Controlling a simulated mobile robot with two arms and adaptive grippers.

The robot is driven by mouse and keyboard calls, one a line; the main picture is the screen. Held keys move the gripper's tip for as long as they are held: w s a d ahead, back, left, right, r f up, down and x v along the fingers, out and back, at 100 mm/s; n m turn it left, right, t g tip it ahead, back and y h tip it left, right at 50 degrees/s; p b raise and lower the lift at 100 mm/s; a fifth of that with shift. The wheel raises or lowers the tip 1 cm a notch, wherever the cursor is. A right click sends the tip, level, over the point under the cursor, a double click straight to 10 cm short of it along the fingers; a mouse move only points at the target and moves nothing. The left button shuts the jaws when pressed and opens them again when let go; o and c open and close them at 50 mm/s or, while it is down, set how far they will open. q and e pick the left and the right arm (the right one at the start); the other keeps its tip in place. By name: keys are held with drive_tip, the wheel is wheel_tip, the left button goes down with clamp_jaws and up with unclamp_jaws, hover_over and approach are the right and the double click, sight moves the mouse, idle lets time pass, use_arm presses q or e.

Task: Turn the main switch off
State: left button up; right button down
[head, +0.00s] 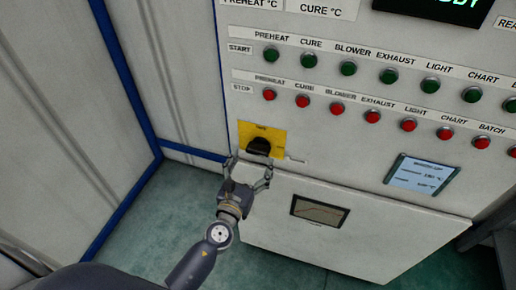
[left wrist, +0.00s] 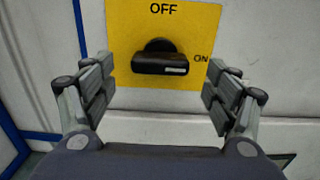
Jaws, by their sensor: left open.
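The main switch is a black rotary handle (head: 259,146) on a yellow plate (head: 279,135), low on the left of the white control panel. In the left wrist view the handle (left wrist: 160,64) lies horizontal, with its white mark at the right end, toward the word ON. OFF is printed at the top of the plate (left wrist: 207,30). My left gripper (head: 249,168) is open, in front of and slightly below the switch. In the left wrist view its fingers stand to either side of the handle, apart from it. My right gripper is not in view.
Rows of green buttons (head: 348,68) and red buttons (head: 336,108) lie above the switch. A small display (head: 421,176) is at the right. A lower cover with a dark window (head: 319,211) is below. A blue-edged wall (head: 80,90) stands left; green floor (head: 160,215) shows below.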

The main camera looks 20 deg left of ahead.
sight(256, 154)
use_arm(q)
drive_tip(key=shift+w+d, duration=0.1)
drive_tip(key=shift+w, duration=2.45)
drive_tip(key=c, duration=1.1)
